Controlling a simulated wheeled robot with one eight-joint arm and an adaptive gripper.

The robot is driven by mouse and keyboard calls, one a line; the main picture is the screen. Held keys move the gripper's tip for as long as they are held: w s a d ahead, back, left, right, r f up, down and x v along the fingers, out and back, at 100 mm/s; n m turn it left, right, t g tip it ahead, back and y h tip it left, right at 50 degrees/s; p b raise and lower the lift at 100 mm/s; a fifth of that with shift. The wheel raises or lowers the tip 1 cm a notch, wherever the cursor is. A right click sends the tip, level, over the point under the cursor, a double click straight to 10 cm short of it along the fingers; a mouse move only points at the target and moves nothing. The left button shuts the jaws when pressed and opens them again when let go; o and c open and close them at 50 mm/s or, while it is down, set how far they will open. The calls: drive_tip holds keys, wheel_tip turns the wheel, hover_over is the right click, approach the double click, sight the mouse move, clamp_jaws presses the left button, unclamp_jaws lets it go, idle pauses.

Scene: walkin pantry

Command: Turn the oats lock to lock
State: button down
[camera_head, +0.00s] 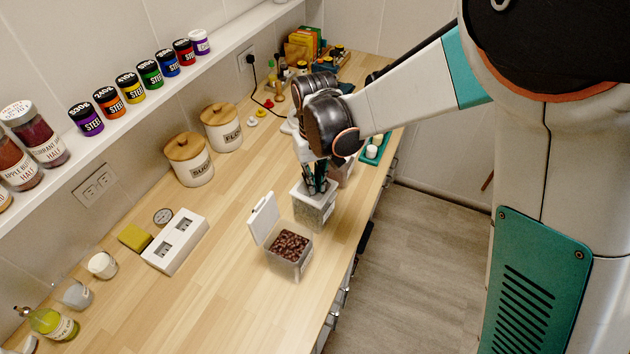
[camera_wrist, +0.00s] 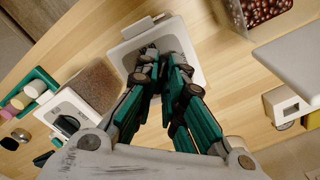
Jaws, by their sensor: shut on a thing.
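A clear box with a white lid (camera_head: 310,208) stands on the wooden counter below my gripper; its contents look green-grey, and I cannot read its label, so I take it as the oats box. Its white lid (camera_wrist: 188,70) is closed in the wrist view. My gripper (camera_head: 318,186) points down at the middle of this lid. In the wrist view my gripper (camera_wrist: 149,52) has its fingertips together on the lid's lock, which they mostly hide. I cannot tell which way the lock is turned.
An open bean box (camera_head: 290,250) stands in front, its lid (camera_head: 264,218) raised. A closed box with brown contents (camera_wrist: 92,86) stands close behind. White canisters (camera_head: 192,165) and a white two-slot block (camera_head: 175,240) stand left. Bare counter lies between.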

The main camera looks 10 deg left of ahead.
drive_tip(key=m+b, duration=0.1)
drive_tip(key=m, duration=0.4)
drive_tip(key=shift+a+m, duration=0.1)
drive_tip(key=shift+m, duration=0.2)
drive_tip(key=shift+a+m+b, duration=0.1)
drive_tip(key=shift+m+b, duration=0.6)
drive_tip(key=shift+m, duration=1.5)
drive_tip(key=c, duration=1.7)
unclamp_jaws()
wheel_tip(320, 180, up, 12)
drive_tip(key=shift+s+r, duration=0.1)
